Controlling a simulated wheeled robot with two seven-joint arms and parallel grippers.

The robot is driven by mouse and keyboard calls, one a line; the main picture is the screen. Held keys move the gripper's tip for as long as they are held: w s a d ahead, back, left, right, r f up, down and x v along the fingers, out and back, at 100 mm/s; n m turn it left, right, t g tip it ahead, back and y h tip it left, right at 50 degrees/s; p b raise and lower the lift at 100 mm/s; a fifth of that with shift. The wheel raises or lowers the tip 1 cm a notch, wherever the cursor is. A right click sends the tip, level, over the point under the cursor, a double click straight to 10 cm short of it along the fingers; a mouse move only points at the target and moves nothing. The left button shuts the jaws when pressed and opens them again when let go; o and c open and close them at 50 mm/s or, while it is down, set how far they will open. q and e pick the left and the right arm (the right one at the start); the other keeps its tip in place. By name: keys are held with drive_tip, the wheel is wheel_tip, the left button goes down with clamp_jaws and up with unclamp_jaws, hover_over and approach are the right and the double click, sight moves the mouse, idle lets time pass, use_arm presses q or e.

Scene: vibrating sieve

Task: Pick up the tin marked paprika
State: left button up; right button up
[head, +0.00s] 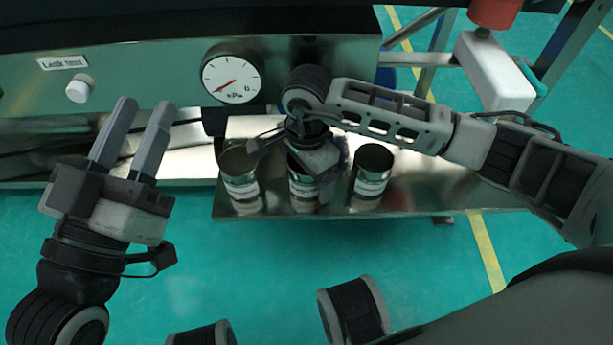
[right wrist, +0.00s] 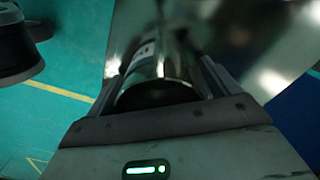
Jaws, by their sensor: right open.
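Three metal tins with white labels stand in a row on a steel shelf: a left tin (head: 241,187), a middle tin (head: 303,190) and a right tin (head: 371,178). The label print is too small to read, so I cannot tell which is paprika. My right gripper (head: 318,160) points down over the middle tin and hides part of its top. In the right wrist view a shiny tin (right wrist: 172,68) lies between the two open fingers. I cannot tell whether they touch it. My left gripper (head: 143,107) is open and empty, left of the tins.
The steel shelf (head: 430,193) has bare room right of the tins. Behind stands a machine panel with a pressure gauge (head: 231,77), a white knob (head: 80,88) and a "Leak test" label (head: 63,62). A red part (head: 494,12) is at the top right.

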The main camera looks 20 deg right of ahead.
drive_tip(key=c, duration=1.1)
